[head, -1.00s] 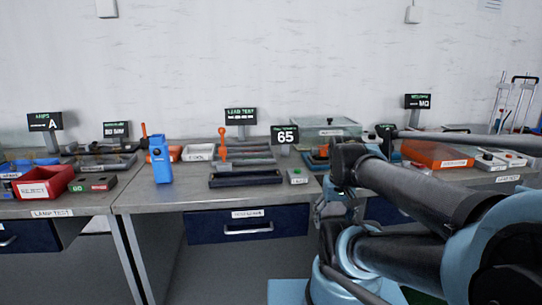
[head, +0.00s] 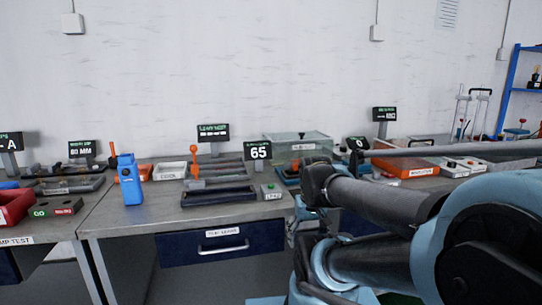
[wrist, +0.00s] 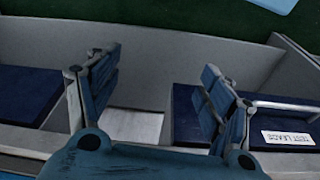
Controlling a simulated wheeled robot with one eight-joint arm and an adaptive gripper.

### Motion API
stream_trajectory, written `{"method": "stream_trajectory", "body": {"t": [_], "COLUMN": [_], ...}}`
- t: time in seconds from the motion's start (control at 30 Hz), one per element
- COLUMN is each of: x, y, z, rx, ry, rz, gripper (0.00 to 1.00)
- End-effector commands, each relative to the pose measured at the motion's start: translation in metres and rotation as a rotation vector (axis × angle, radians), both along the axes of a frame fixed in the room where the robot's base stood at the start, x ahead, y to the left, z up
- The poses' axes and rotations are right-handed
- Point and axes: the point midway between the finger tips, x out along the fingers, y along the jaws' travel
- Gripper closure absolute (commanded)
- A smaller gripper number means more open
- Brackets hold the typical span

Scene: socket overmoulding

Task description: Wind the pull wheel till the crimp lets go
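I cannot make out a pull wheel or a crimp for certain in either view. A dark display reading 65 (head: 258,151) stands on the middle bench, beside a slotted grey fixture (head: 222,171) with an orange-knobbed lever (head: 194,157). A blue and dark device (head: 290,174) behind my arm is partly hidden. In the wrist view my gripper (wrist: 158,90) has its two fingers wide apart with nothing between them. It points at the drawer fronts and floor, away from the bench-top items. The head view does not clearly show the fingers.
A blue upright block (head: 129,183) stands at the bench's front left. A drawer (head: 221,247) sits below. My arm covers the right side.

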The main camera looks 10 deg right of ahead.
Motion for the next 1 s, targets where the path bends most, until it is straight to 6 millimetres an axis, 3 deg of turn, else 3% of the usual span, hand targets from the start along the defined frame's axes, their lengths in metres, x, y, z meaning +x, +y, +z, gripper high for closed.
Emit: {"method": "stream_trajectory", "body": {"t": [0.17, 0.27, 0.47, 0.67, 1.0], "x": [-0.006, 0.004, 0.052, 0.108, 0.202], "y": [-0.001, -0.004, -0.019, -0.047, -0.118], "z": [0.008, 0.021, 0.075, 0.128, 0.205], "rx": [0.000, 0.002, 0.004, 0.005, 0.000], "ry": [-0.013, -0.019, -0.043, -0.073, -0.122], "rz": [-0.004, -0.017, -0.068, -0.127, -0.226], "gripper": [0.27, 0.27, 0.27, 0.27, 0.27]}}
